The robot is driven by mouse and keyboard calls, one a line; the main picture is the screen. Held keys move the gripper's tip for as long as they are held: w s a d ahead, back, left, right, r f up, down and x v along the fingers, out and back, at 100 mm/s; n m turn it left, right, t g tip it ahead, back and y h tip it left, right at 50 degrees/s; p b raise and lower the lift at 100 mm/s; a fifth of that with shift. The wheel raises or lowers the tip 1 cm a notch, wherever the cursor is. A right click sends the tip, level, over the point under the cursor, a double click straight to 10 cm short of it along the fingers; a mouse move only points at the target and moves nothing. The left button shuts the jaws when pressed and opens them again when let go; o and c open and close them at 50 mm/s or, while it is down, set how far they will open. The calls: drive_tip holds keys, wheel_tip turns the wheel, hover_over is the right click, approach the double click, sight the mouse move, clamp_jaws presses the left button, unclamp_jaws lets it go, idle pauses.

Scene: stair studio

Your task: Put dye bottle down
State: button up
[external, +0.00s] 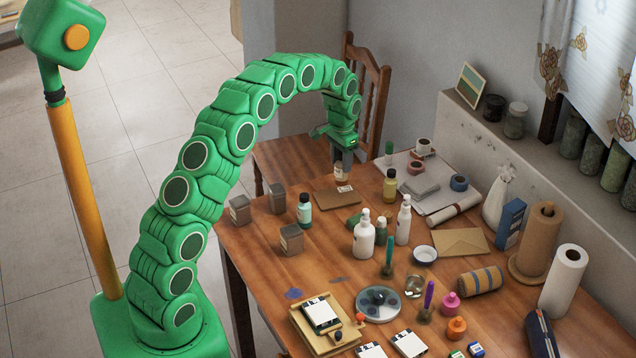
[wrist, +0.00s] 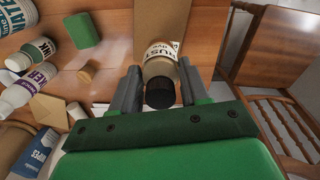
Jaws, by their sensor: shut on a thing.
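The dye bottle (external: 341,174) is a small brownish bottle with a pale label. In the wrist view the bottle (wrist: 159,66) shows a black cap and a label reading "RUST". My gripper (external: 342,160) is shut on it, with one finger on each side near the cap; the gripper also shows in the wrist view (wrist: 160,80).
A yellow bottle (external: 390,187) and a teal bottle (external: 304,210) stand on either side, apart from my gripper. Grey tins (external: 277,198) stand at left, white bottles (external: 363,236) in front. A chair (external: 372,85) stands behind the table.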

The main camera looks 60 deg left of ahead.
drive_tip(key=shift+w+a+f, duration=0.2)
drive_tip(key=shift+w+f, duration=0.25)
drive_tip(key=shift+f, duration=1.65)
drive_tip(key=o, duration=1.2)
drive_tip(key=shift+f, duration=0.1)
